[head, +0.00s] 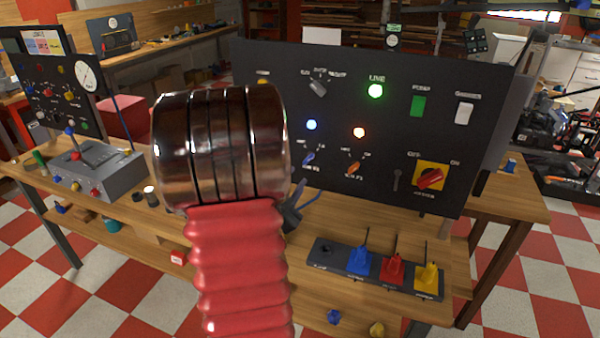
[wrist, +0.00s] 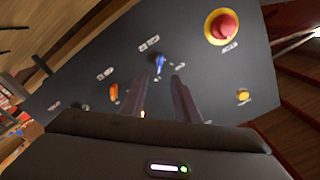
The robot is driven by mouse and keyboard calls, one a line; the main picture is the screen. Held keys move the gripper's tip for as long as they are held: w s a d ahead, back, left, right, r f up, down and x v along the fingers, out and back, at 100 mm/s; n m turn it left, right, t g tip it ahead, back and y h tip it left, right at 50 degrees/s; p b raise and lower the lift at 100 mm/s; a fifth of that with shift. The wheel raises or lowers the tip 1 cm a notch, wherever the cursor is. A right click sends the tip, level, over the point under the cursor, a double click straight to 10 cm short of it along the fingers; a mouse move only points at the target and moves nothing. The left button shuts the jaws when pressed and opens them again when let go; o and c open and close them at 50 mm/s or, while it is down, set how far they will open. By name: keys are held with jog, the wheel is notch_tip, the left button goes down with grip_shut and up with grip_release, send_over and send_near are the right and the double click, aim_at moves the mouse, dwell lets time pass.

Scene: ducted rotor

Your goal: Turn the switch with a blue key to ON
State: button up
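The switch with a blue key (head: 308,158) is low on the black upright panel (head: 440,135), left of a switch with an orange key (head: 352,167). Small labels stand above the blue key, too blurred to read. It looks slanted, but I cannot tell its setting. In the wrist view the blue key (wrist: 160,62) shows just beyond and between the fingertips of my gripper (wrist: 161,76). The fingers are apart, with nothing between them. The orange key (wrist: 113,92) is left of the left finger. In the head view my arm hides most of the gripper and part of the panel.
A red mushroom button (wrist: 222,27) and a yellow button (wrist: 243,95) are right of the blue key in the wrist view. The panel also has a red rotary handle (head: 430,179) on a yellow plate. Blue, red and yellow plugs (head: 392,270) stand in a strip below.

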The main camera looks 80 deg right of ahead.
jog(key=a, duration=0.4)
jog(key=shift+w, duration=0.2)
jog(key=shift+f, duration=0.15)
dwell(0.4)
